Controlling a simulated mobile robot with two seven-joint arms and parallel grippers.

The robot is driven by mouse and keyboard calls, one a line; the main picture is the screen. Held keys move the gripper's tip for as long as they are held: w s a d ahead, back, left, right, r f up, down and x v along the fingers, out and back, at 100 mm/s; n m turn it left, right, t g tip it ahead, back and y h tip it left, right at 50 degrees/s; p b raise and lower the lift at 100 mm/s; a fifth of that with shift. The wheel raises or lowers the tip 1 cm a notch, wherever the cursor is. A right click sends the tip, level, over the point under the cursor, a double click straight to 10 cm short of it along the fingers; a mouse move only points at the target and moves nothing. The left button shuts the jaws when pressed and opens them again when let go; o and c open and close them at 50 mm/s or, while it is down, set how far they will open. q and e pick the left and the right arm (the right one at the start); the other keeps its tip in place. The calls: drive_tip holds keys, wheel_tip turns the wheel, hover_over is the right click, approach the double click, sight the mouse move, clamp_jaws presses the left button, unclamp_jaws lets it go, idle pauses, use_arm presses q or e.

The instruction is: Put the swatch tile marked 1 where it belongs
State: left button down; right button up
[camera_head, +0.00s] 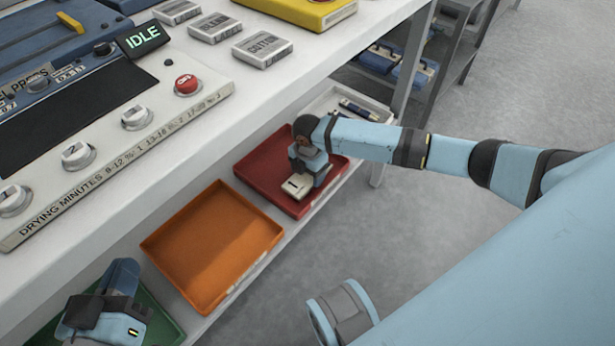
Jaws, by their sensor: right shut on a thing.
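The swatch tile (296,189), pale with a dark mark that looks like a 1, is at the tip of my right gripper (304,176). That gripper points down over the red tray (252,165) on the lower shelf and is shut on the tile. The tile is over the tray's front part; I cannot tell whether it touches the tray floor. My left gripper (105,308) is at the lower left over the green tray (163,323); its fingertips are not clear.
An orange tray (212,245) lies empty between the green and red trays. A whitish tray (350,100) with a dark item is beyond the red one. Above, the tabletop carries COTTON (262,50) and BLEND (215,27) blocks, a yellow tray (305,8) and a control panel reading IDLE (143,37).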

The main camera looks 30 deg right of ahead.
drive_tip(key=shift+f, duration=0.6)
use_arm(q)
drive_tip(key=shift+f, duration=0.2)
use_arm(e)
drive_tip(key=shift+r, duration=0.15)
drive_tip(key=o, duration=1)
use_arm(q)
wheel_tip(320, 180, up, 7)
drive_tip(key=n+t+p, duration=0.1)
drive_tip(key=t+p, duration=0.1)
drive_tip(key=p, duration=0.3)
drive_tip(key=shift+a+f, duration=0.2)
use_arm(e)
wheel_tip(320, 180, up, 12)
use_arm(q)
drive_tip(key=shift+s, duration=0.15)
